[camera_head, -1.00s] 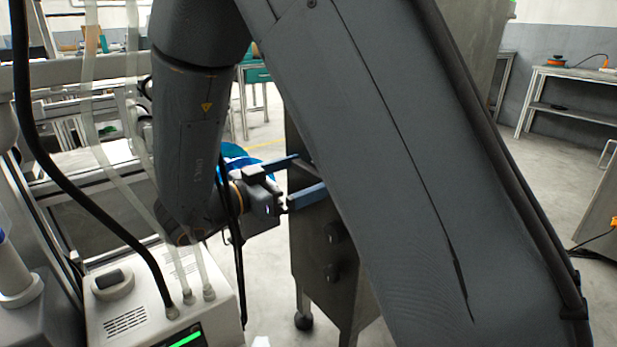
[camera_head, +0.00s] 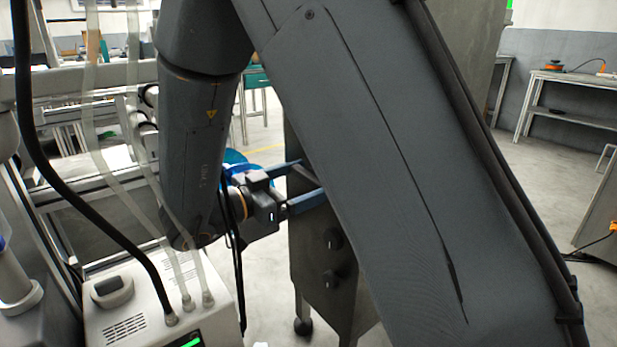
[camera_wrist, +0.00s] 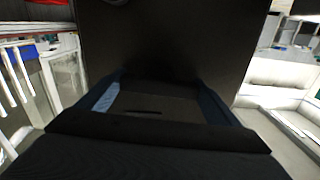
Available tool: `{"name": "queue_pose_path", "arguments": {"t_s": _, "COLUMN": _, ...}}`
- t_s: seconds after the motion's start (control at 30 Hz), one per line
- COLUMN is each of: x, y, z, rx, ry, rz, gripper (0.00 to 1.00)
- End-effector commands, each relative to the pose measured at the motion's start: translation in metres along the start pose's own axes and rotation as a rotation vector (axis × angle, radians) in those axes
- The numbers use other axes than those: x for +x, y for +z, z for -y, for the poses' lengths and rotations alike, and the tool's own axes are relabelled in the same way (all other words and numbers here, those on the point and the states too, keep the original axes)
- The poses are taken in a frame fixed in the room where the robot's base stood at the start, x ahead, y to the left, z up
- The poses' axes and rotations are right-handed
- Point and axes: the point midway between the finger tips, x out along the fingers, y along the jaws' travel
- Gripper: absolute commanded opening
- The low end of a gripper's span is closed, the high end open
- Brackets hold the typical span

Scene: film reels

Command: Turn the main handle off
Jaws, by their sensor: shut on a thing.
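My gripper (camera_head: 308,180) reaches right, its blue fingers set wide at the upper part of a dark metal cabinet (camera_head: 308,262). My forearm hides the fingertips' far side and what they hold. In the wrist view my gripper (camera_wrist: 160,105) has one finger at each side of a dark, wide piece in front of the dark cabinet face (camera_wrist: 165,45). The jaws are shut on this piece, which I take to be the main handle; its outline and angle are too dark to tell.
Two black knobs, an upper one (camera_head: 332,238) and a lower one (camera_head: 333,279), sit on the cabinet below my gripper. A white box with hoses (camera_head: 125,310) stands at the lower left. A workbench (camera_head: 575,85) stands at the far right. Open floor lies between.

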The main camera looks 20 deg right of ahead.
Motion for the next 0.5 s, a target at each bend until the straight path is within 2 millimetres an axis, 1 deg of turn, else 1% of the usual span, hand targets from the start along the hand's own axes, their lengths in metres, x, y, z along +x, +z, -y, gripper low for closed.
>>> {"name": "queue_pose_path", "arguments": {"t_s": 0.27, "x": -0.0003, "y": -0.0023, "z": -0.0011, "rx": 0.192, "ry": 0.001, "rz": 0.0, "gripper": 0.64}}
{"name": "queue_pose_path", "arguments": {"t_s": 0.5, "x": -0.0003, "y": -0.0025, "z": -0.0008, "rx": 0.421, "ry": 0.002, "rz": -0.001, "gripper": 0.64}}
